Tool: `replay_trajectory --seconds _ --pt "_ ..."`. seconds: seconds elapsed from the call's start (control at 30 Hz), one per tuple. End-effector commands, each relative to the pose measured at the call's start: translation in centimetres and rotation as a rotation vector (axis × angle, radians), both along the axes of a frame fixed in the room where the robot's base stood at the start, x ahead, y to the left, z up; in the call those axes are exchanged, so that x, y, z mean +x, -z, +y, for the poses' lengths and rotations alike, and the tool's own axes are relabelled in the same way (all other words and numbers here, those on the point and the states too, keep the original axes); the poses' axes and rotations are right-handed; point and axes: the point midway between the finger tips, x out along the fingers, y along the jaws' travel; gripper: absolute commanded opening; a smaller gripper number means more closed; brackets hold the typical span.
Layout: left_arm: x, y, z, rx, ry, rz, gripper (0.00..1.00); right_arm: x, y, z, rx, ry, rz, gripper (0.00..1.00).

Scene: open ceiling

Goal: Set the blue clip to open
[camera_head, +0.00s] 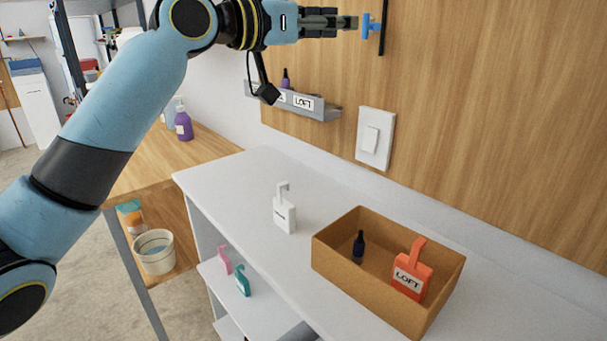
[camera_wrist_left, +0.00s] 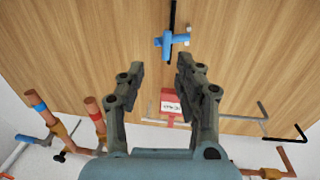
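The blue clip (camera_head: 367,26) is a small blue piece on a thin dark rod (camera_head: 384,28) against the wooden wall panel. It also shows in the left wrist view (camera_wrist_left: 163,41), ahead of the fingertips, with its bar lying crosswise to the rod. My left gripper (camera_head: 355,22) points right toward the clip, its tips close to it. In the left wrist view the two fingers of my left gripper (camera_wrist_left: 161,66) are apart with nothing between them, and a gap to the clip shows. My right gripper is in neither view.
A grey ledge (camera_head: 322,112) and a white switch (camera_head: 375,139) are on the wall. Below, the white counter (camera_head: 245,185) holds a white tagged item (camera_head: 285,210) and a brown box (camera_head: 345,280). A red tag (camera_wrist_left: 170,97), rods and copper pipes (camera_wrist_left: 42,108) show in the wrist view.

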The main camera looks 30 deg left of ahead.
Motion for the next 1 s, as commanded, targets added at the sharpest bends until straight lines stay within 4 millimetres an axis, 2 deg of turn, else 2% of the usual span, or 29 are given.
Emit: replay_trajectory --seconds 0.1,0.27,0.63,1.0 --pt "-1.8 0.2 1.0 0.008 0.0 0.001 0.34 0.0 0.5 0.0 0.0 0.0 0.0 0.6" --pt "-3.7 0.5 1.6 0.0 0.004 0.011 0.34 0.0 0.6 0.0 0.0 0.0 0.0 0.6" --pt "-4.9 6.6 -0.5 -0.089 -0.015 0.142 0.34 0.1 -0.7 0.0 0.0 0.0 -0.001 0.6" --pt "-7.2 14.3 -1.7 -0.064 -0.115 0.31 0.34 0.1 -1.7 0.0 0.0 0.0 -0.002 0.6"
